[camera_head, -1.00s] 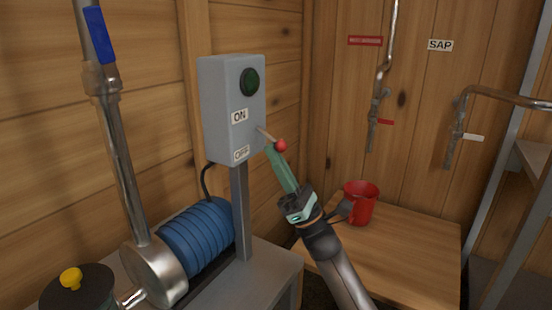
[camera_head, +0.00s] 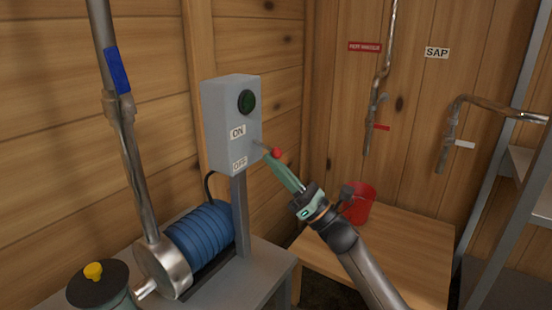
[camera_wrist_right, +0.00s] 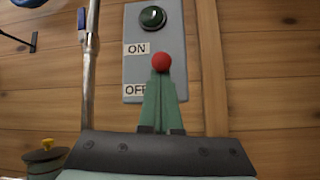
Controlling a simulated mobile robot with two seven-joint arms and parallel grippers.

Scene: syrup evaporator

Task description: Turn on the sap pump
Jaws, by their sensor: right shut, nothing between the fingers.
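A grey switch box (camera_head: 228,115) stands on a post, with a dark green lamp (camera_head: 246,102) that looks unlit and ON and OFF labels. Its lever ends in a red ball knob (camera_head: 276,153) and slopes down and outward from the box. My right gripper (camera_head: 270,161) is shut and empty, its fingertips at the lever just under the knob. In the right wrist view the knob (camera_wrist_right: 161,62) shows right above the fingertips; whether they touch is unclear. The pump's blue ribbed motor (camera_head: 201,235) and steel housing (camera_head: 163,268) sit below. My left gripper is out of view.
A red mug (camera_head: 362,205), partly behind my right arm, stands on a wooden table (camera_head: 405,245). A steel pipe with a blue handle (camera_head: 118,70) rises at left. A yellow-knobbed lid (camera_head: 97,283) is at front left.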

